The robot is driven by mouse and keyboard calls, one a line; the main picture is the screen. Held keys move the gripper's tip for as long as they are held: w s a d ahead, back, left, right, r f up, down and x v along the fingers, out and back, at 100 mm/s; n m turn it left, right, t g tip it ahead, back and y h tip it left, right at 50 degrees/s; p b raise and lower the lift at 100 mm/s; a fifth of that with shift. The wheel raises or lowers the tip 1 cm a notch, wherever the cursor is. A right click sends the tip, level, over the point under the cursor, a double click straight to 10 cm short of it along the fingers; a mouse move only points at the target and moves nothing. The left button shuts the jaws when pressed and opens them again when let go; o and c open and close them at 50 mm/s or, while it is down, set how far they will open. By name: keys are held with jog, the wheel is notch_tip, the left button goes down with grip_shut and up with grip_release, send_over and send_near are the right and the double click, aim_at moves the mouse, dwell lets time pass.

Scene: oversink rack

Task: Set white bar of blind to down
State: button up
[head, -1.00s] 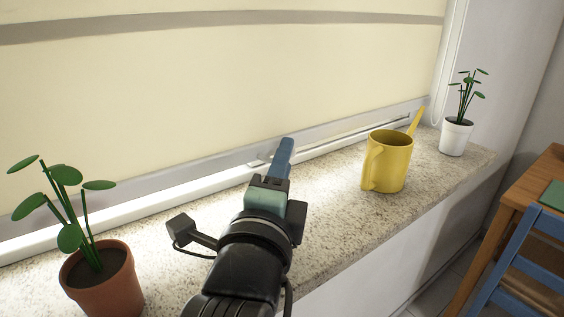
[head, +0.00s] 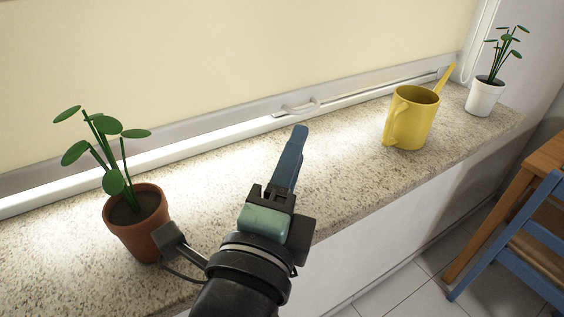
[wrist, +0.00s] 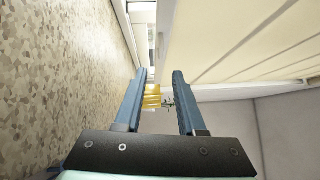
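The cream blind (head: 200,60) hangs over the window, with a pale grey-white bar (head: 215,124) along its bottom edge. The bar is low, just above the white window frame and the sill. A small white handle (head: 301,108) shows at the bar's lower edge. My gripper (head: 299,130) is over the sill, in front of and below the handle in the picture, and appears apart from it. In the wrist view its blue fingers (wrist: 160,72) are spread with nothing held between them. The blind also shows at the upper right there (wrist: 235,40).
A potted plant (head: 140,225) in terracotta stands close left of my wrist. A yellow watering can (head: 412,120) and a white-potted plant (head: 484,97) stand on the right of the speckled sill (head: 350,150). A blue chair (head: 540,235) and wooden table are at the right.

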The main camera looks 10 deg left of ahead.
jog(key=shift+s+a+r+p, duration=0.15)
jog(key=shift+s+p, duration=0.35)
jog(key=shift+p, duration=0.9)
jog(key=shift+s+a+r+p, duration=0.1)
jog(key=shift+s+p, duration=0.4)
jog(key=shift+p, duration=0.85)
jog(key=shift+s+a+f, duration=0.1)
jog(key=shift+s+f, duration=0.25)
jog(key=shift+s, duration=0.15)
jog(key=shift+s+a, duration=0.1)
jog(key=shift+s, duration=0.7)
